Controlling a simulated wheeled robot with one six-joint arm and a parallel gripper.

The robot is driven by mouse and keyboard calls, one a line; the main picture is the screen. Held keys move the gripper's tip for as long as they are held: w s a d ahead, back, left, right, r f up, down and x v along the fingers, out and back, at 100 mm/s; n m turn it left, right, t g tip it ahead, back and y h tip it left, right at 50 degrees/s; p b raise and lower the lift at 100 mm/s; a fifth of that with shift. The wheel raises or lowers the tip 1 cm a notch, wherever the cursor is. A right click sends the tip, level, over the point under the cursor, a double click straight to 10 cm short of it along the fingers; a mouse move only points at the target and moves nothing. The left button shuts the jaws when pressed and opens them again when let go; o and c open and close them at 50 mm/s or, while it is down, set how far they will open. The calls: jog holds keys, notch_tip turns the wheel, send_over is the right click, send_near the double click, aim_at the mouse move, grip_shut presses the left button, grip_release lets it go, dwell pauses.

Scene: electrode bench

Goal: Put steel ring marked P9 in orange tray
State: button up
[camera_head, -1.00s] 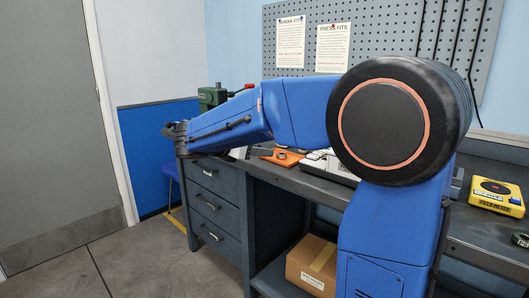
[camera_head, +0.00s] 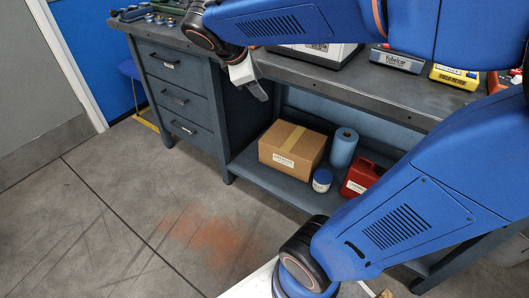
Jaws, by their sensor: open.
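My gripper (camera_head: 256,88) hangs off the front edge of the bench (camera_head: 310,82), pointing down, above the lower shelf. It is open, and I see nothing in it. Several small steel round pieces (camera_head: 150,18) sit on the bench's left end at the top of the view; no P9 marking can be read, so I cannot tell which one is the ring. The orange tray cannot be made out now; my arm and the top edge of the view hide much of the bench top.
A yellow meter (camera_head: 455,77) and a Fabelcar-labelled box (camera_head: 397,60) are on the bench. The floor (camera_head: 130,220) at left is clear.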

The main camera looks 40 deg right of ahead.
jog(key=s+a+f+m+t+y, duration=0.1)
jog(key=s+a+f+m+y, duration=0.2)
jog(key=s+m, duration=0.3)
jog(key=s+a+f+m+t+y, duration=0.1)
jog(key=s+a+f+m+y, duration=0.2)
jog(key=s+a+f+m, duration=0.3)
jog(key=s, duration=0.3)
jog(key=shift+s+f+y, duration=0.2)
jog(key=shift+s+y, duration=0.15)
jog(key=shift+y, duration=0.05)
